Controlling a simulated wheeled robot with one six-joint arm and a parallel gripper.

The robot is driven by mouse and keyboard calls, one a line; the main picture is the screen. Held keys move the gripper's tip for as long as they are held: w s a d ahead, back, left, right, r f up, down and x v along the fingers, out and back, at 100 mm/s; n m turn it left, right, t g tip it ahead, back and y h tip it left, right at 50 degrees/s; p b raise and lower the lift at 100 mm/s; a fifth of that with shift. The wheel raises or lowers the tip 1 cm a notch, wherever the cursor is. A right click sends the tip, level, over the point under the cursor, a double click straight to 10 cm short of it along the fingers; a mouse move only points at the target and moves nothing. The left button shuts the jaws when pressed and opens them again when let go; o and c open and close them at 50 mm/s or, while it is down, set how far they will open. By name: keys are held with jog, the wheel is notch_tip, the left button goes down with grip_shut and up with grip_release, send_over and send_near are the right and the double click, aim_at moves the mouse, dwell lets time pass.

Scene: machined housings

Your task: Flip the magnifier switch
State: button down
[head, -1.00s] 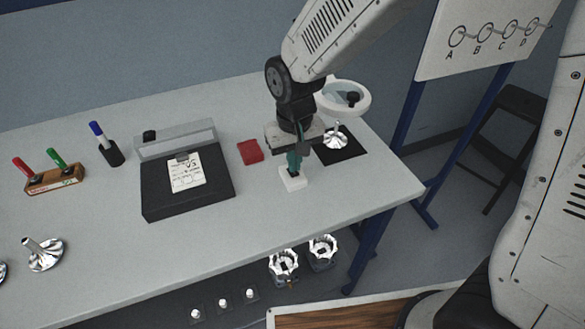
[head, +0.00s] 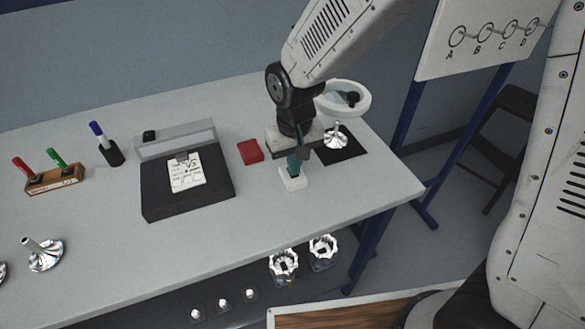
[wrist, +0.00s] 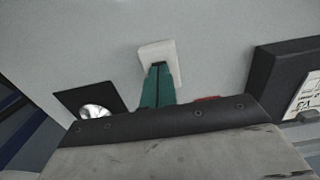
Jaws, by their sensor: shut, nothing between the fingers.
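The magnifier (head: 344,98) is a white ring with a lens at the back right of the bench. A small white switch box (head: 293,182) sits on the bench in front of it; it also shows in the wrist view (wrist: 156,50). My gripper (head: 294,172) has teal fingers, shut and empty, with the tips at the switch box's top. In the wrist view the fingertips (wrist: 159,66) overlap the box and a dark part there. The fingers hide most of the rocker, so its position and any contact cannot be told.
A red block (head: 250,151) lies left of my gripper. A black mat (head: 349,152) with a shiny metal part (head: 336,136) is close on the right. A black stand with a paper card (head: 187,173) is farther left. The bench's front edge is near; bare bench lies between.

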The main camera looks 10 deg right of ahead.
notch_tip(320, 180, up, 7)
dwell(0.7)
jog(key=shift+f, duration=0.15)
jog(key=s+d+r+m, duration=0.1)
jog(key=s+d+r, duration=0.3)
jog(key=s+d, duration=0.2)
jog(key=s+d+r+m+t, duration=0.1)
jog(key=s+d+r, duration=0.2)
jog(key=s+d, duration=0.4)
jog(key=s+d+r+m, duration=0.1)
jog(key=s+d+r, duration=0.3)
jog(key=s+d, duration=0.2)
jog(key=shift+s+d+r, duration=0.25)
jog(key=shift+d+r, duration=0.1)
jog(key=shift+d, duration=0.6)
jog(key=shift+f, duration=0.1)
